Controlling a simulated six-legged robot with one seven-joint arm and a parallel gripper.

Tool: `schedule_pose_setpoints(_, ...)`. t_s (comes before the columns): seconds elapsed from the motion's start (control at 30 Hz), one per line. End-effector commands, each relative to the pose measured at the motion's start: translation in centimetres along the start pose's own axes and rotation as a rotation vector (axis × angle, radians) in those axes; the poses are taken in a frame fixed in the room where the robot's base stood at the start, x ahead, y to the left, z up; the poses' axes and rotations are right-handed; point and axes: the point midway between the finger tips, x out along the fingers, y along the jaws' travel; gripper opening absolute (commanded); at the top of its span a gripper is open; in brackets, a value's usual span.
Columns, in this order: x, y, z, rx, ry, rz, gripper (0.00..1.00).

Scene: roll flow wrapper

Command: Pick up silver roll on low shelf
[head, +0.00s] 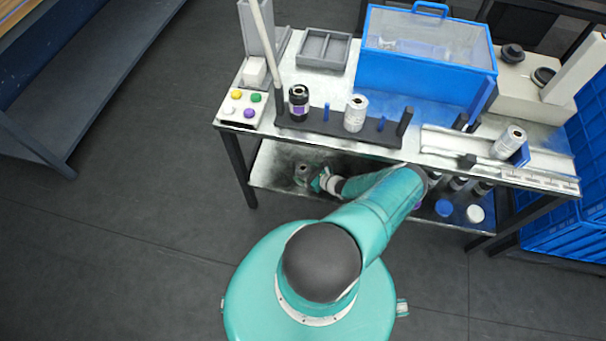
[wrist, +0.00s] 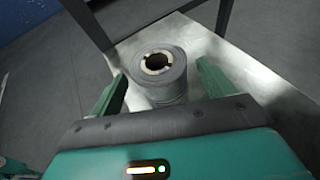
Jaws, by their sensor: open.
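The silver roll (wrist: 165,80) stands upright on the low shelf (wrist: 215,52), its hollow core facing up in the wrist view. My gripper (wrist: 158,92) is open, with one green finger on each side of the roll; I cannot tell whether either finger touches it. The roll's lower part is hidden behind the gripper body. In the head view, the roll (head: 301,174) is small at the left end of the low shelf (head: 268,168), and my gripper (head: 312,180) is beside it.
The upper tabletop lies above the shelf, with a black peg rack (head: 340,128) holding rolls near its front edge. A blue clear-lidded box (head: 405,82) stands behind. Table legs (head: 240,170) frame the shelf. Bottles and round lids (head: 444,208) stand at the shelf's right.

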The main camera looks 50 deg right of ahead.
Motion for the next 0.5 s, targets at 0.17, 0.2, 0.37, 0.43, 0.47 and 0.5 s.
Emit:
schedule_pose_setpoints(0.17,2.9,0.0,0.1,-0.001,0.0,0.003,0.81)
schedule_pose_setpoints(0.2,3.2,-0.1,0.1,-0.001,0.0,0.002,0.81)
schedule_pose_setpoints(0.37,3.6,-0.2,0.1,0.0,0.0,0.001,0.81)
schedule_pose_setpoints(0.43,3.6,-0.2,0.1,0.0,0.0,0.001,0.81)
schedule_pose_setpoints(0.47,3.6,-0.2,0.1,0.0,0.0,0.001,0.81)
schedule_pose_setpoints(0.5,3.6,-0.2,0.1,0.0,0.0,0.001,0.77)
